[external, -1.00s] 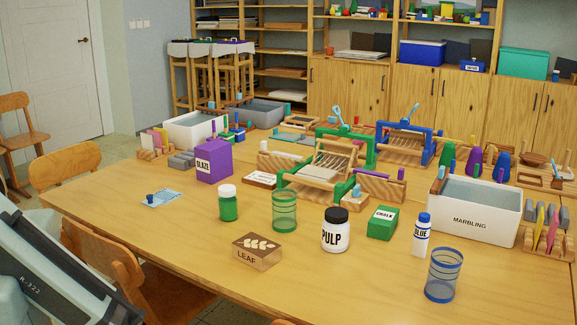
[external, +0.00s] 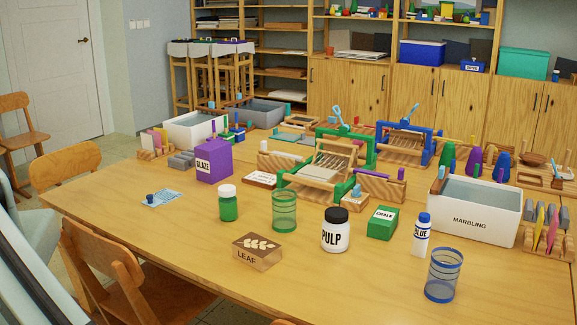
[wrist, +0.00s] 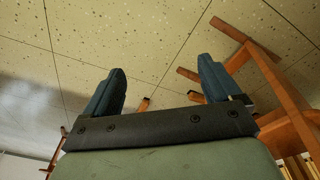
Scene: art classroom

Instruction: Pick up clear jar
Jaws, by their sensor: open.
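Two see-through jars stand upright on the wooden table (external: 340,285) in the external view. One is a green-tinted jar with darker rings (external: 284,211), near the middle. The other is a blue-tinted jar with blue rings (external: 443,275), at the front right. I cannot tell which one is meant by the clear jar. My gripper (wrist: 159,82) shows in the wrist view with its two dark fingers spread apart and nothing between them. It faces speckled tiles and wooden chair parts, and no jar shows there. In the external view the gripper is out of frame.
Near the jars stand a green bottle with a white lid (external: 227,203), a PULP jar (external: 335,230), a LEAF block (external: 257,252), a chalk box (external: 382,223) and a glue bottle (external: 421,235). A marbling tub (external: 472,222) is at right. Chairs (external: 135,275) line the near left edge.

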